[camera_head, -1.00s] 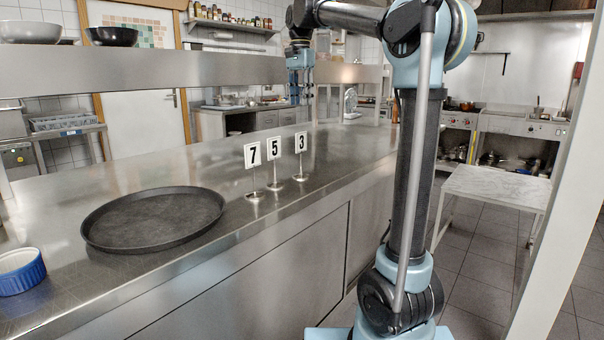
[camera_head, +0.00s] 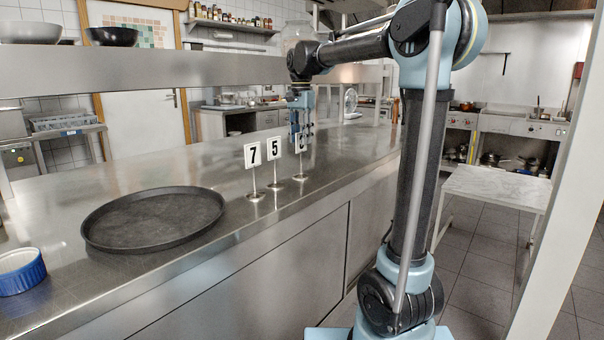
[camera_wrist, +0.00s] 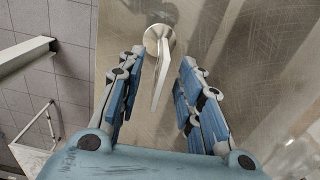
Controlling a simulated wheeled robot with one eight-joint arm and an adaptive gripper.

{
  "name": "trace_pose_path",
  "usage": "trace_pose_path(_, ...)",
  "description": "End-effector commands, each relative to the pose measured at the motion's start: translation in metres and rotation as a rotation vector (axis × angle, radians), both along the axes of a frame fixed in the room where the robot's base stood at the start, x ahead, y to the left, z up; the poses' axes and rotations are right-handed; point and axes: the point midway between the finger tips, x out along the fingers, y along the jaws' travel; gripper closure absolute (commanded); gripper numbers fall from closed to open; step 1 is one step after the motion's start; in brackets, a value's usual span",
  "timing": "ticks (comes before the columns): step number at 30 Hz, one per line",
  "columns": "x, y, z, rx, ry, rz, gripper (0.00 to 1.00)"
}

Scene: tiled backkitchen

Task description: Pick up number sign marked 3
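The number sign marked 3 (camera_head: 301,176) stands upright on the steel counter at the right end of a row of signs. Its number plate is mostly hidden behind my gripper (camera_head: 300,137) in the head view. In the wrist view, a sign (camera_wrist: 157,82) is seen from above, its round metal base near the top and its plate edge-on. My gripper (camera_wrist: 161,62) is open, with a finger on each side of this sign. There is a gap on both sides, and neither finger visibly touches it.
The signs marked 5 (camera_head: 275,149) and 7 (camera_head: 253,155) stand just left of the 3. A dark round tray (camera_head: 150,220) and a blue dish (camera_head: 20,272) lie further left on the counter (camera_head: 215,260). A steel shelf (camera_head: 200,69) runs behind and above.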

Motion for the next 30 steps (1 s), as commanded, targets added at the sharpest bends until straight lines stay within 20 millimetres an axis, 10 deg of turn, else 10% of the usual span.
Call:
trace_pose_path(17,0.000,-0.001,-0.038,0.000,0.000,0.000,0.67)
trace_pose_path(22,0.000,-0.001,-0.038,0.000,0.000,0.000,1.00)
trace_pose_path(30,0.000,-0.001,-0.038,0.000,0.000,0.000,1.00)
